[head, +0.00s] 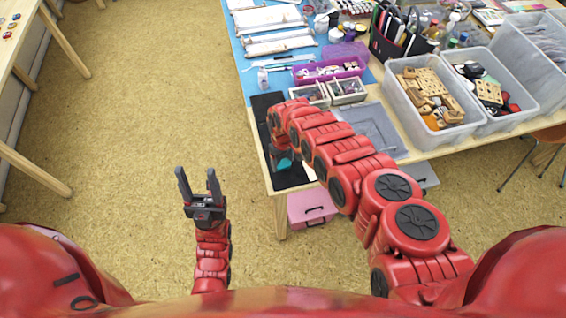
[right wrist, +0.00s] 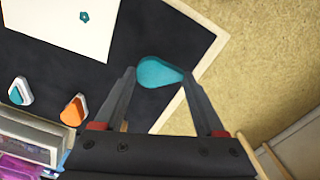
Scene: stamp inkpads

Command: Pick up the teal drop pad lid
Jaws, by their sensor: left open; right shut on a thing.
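The teal drop pad lid (right wrist: 160,72) is a smooth, drop-shaped teal piece in the right wrist view. It sits between the two fingertips of my right gripper (right wrist: 160,76), which is shut on it. In the head view teal shows at the lid (head: 283,163), above the black mat (head: 290,180) near the table's front left corner. My right arm partly covers that area. How high the lid is, and whether anything is under it, I cannot tell. My left gripper (head: 197,174) is open and empty, off the table to the left.
On the mat are a white paper (right wrist: 60,22) with a small teal drop print, a teal-and-white piece (right wrist: 20,92) and an orange-and-white piece (right wrist: 74,110). Small compartment boxes (head: 346,90) and a purple bin (head: 330,68) stand behind. Clear bins (head: 432,97) stand to the right.

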